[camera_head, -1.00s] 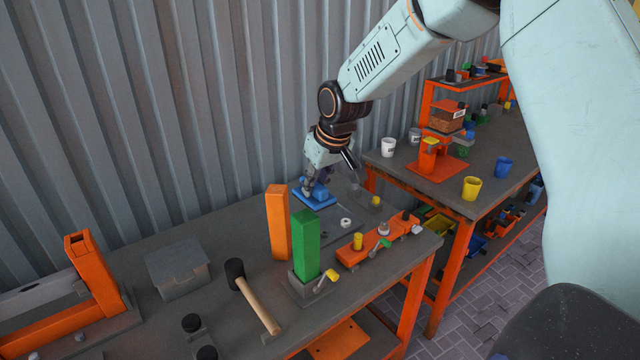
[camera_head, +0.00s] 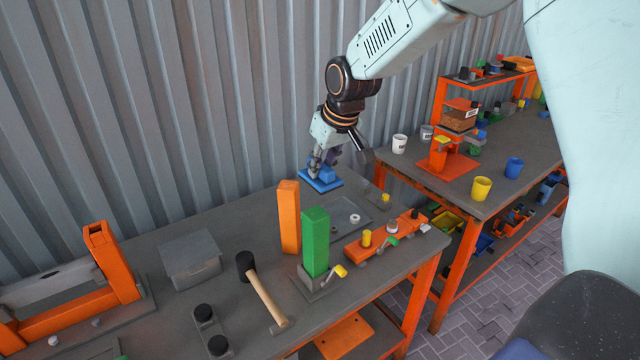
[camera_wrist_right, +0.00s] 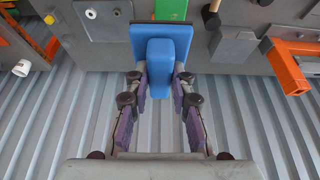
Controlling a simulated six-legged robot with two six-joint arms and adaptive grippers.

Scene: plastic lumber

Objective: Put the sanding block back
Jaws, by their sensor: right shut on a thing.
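The blue sanding block (camera_head: 321,181) has a flat base and a raised grip. My right gripper (camera_head: 322,164) is shut on its grip and holds it near the back edge of the grey workbench (camera_head: 230,232), by the corrugated wall. In the right wrist view the block (camera_wrist_right: 160,48) sits between the fingertips of my right gripper (camera_wrist_right: 160,75), with its wide base facing away from the wrist. A flat dark grey plate (camera_head: 350,215) lies on the bench below and right of it. The left gripper does not show.
An orange post (camera_head: 289,218) and a green post (camera_head: 315,243) stand upright close in front of the block. A mallet (camera_head: 262,292), a grey lidded box (camera_head: 190,259) and an orange holder (camera_head: 385,238) also lie on the bench. A second table (camera_head: 470,190) stands at the right.

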